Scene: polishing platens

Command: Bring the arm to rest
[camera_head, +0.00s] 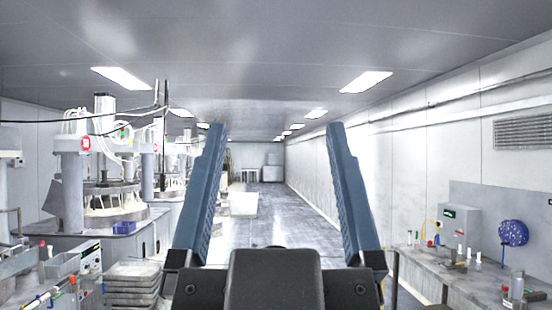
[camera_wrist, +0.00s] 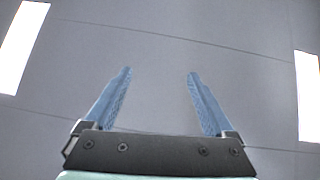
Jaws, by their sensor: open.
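My gripper (camera_head: 275,130) stands upright in the middle of the head view, close to the camera. Its two blue ribbed fingers are wide apart and nothing is between them. In the wrist view, my gripper (camera_wrist: 160,72) is also open and empty, with the grey ceiling (camera_wrist: 160,30) behind it. The gripper points up and touches nothing. Part of the aisle behind it is hidden by the gripper body.
Polishing machines (camera_head: 105,190) stand on the left, with a stack of grey slabs (camera_head: 132,283) in front. A workbench (camera_head: 460,280) with small bottles, tools and a blue coil (camera_head: 513,233) runs along the right wall. The aisle floor (camera_head: 270,205) between them looks clear.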

